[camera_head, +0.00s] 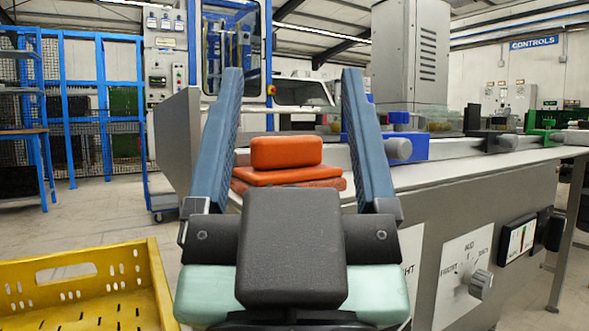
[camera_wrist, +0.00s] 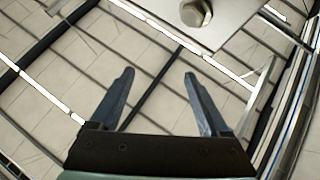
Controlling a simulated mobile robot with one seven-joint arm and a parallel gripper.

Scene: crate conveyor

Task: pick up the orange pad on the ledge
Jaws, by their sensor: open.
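In the head view, orange pads are stacked on the ledge (camera_head: 240,208) of the grey machine: a small thick orange pad (camera_head: 287,152) on top, a wider flat orange pad (camera_head: 285,175) under it, and a redder layer (camera_head: 333,184) at the bottom. My gripper (camera_head: 292,76) stands in front of the stack, nearer the camera. Its two blue fingers point up, wide apart and empty, and the stack shows between them. My gripper's body hides part of the ledge. In the wrist view, my gripper (camera_wrist: 158,73) is also open and empty; no pad shows there.
A yellow crate (camera_head: 80,288) stands at the lower left. The grey machine's panel with a control knob (camera_head: 481,283) is at the right. Blue shelving (camera_head: 40,120) stands at the back left, with open floor before it.

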